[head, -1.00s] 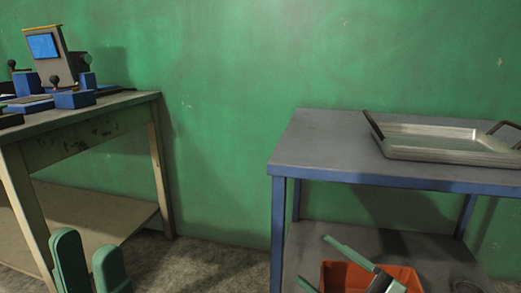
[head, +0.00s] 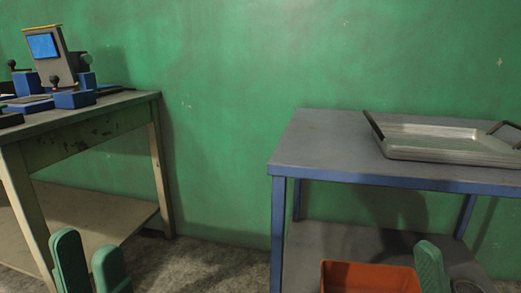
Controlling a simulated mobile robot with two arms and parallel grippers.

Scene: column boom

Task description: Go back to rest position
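My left gripper (head: 88,245) shows as two green fingers at the bottom left, standing upright with a gap between them. It is open and empty, in front of the left workbench (head: 85,140). Of my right gripper (head: 430,266), only one green finger shows at the bottom, by the right edge of an orange bin (head: 370,278). The rest of it is out of the picture, so I cannot tell whether it is open or shut.
A blue-framed grey table (head: 330,150) stands at the right with a metal tray (head: 450,150) on top. The bin is at its lower shelf (head: 345,243). A device with a blue screen (head: 44,46) sits on the left workbench. Floor shows between the two tables.

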